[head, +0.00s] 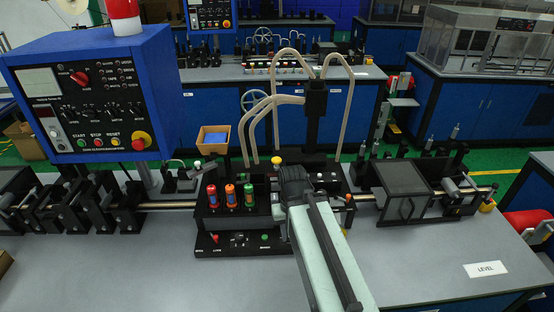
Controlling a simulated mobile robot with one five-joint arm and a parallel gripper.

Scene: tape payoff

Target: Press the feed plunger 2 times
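No part is readably labelled as the feed plunger, so I cannot tell for certain which one it is. A yellow round knob (277,160) stands on the black machine block (325,205) at the centre. In front of it to the left stand a red capped cylinder (212,196), an orange one (230,195) and a green one (249,195), all upright. My gripper (288,175) is at the far end of my pale green arm, over the machine block, just beside and below the yellow knob in the picture. Its fingertips are dark and blend into the machine; I cannot see whether they touch anything.
A blue control box (95,95) with knobs and buttons rises at the left. Pale curved tubes (335,100) arch behind my gripper. A black framed box (402,190) stands to the right on the rail.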

